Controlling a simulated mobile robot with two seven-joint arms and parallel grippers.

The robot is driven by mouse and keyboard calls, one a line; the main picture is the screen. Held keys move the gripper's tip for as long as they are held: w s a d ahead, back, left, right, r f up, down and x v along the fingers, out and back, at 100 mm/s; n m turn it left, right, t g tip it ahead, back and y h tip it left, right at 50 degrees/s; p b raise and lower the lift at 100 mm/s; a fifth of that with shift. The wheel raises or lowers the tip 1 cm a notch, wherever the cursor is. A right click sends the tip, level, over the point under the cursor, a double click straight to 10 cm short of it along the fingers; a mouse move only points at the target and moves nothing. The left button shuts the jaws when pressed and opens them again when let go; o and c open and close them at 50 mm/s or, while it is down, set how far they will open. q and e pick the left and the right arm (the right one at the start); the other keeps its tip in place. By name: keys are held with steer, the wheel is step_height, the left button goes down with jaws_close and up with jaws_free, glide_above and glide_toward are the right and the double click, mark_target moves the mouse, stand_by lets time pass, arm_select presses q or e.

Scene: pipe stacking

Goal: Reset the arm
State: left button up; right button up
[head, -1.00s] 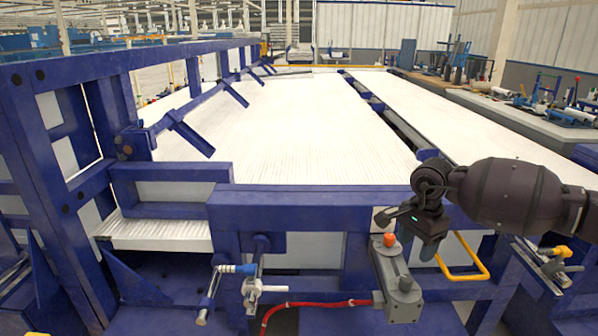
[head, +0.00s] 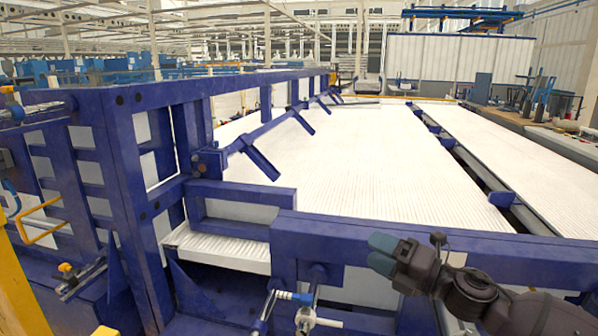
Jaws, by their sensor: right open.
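My right arm comes in from the lower right, and its gripper (head: 382,254) is raised in front of the blue front beam (head: 480,252). The blue-grey fingertips point up and to the left. The gripper is open with nothing held in it, and it looks clear of the frame. My left gripper is not in view.
White pipes (head: 350,150) lie in a wide bed behind the beam. A tall blue frame (head: 125,190) stands at left. A valve with a white handle (head: 306,318) and a blue-handled lever (head: 292,296) sit low at front. A yellow handle (head: 22,228) is at far left.

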steer(key=s+d+f+m+t+h+p, duration=0.1)
steer(key=s+d+f+m+t+h, duration=0.3)
steer(key=f+m, duration=0.6)
steer(key=s+d+f+m+h, duration=0.3)
steer(key=s+f+m+h, duration=0.3)
steer(key=m, duration=0.7)
steer(key=s+d+f+m+g+h, duration=0.2)
steer(key=s+f+m, duration=0.2)
steer(key=s+f, duration=0.3)
steer(key=s+d+f+m+g+h+p, duration=0.1)
steer(key=s+d+f+m+g+h, duration=0.1)
steer(key=s+f, duration=0.6)
steer(key=s+d+m+h, duration=0.1)
steer(key=s+m, duration=0.1)
steer(key=s, duration=0.5)
steer(key=shift+s+f+m+g, duration=0.15)
steer(key=shift+s+m+g, duration=0.15)
steer(key=shift+s, duration=0.1)
steer(key=shift+c, duration=0.4)
